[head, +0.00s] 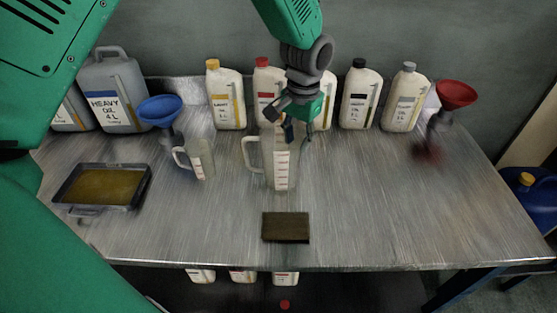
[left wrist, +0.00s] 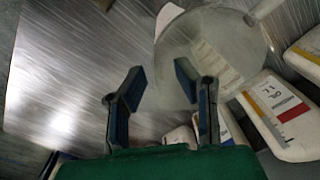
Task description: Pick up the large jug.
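The large jug (head: 268,165), clear with red scale marks, stands upright in the middle of the bench, its handle to the left. My left gripper (head: 298,132) is over its top right side, hiding part of the rim. In the left wrist view the gripper (left wrist: 160,85) is open with nothing between its fingers. There, one finger overlaps the rim of the large jug (left wrist: 225,45) and the other is outside it. I cannot tell whether a finger touches the jug. My right gripper is not in view.
A small jug (head: 200,160) and a blue funnel (head: 162,110) stand to the left. Several oil bottles (head: 225,98) line the back. A red funnel (head: 456,94) is at the right, an oil tray (head: 76,206) at the left. A dark block (head: 286,228) lies in front.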

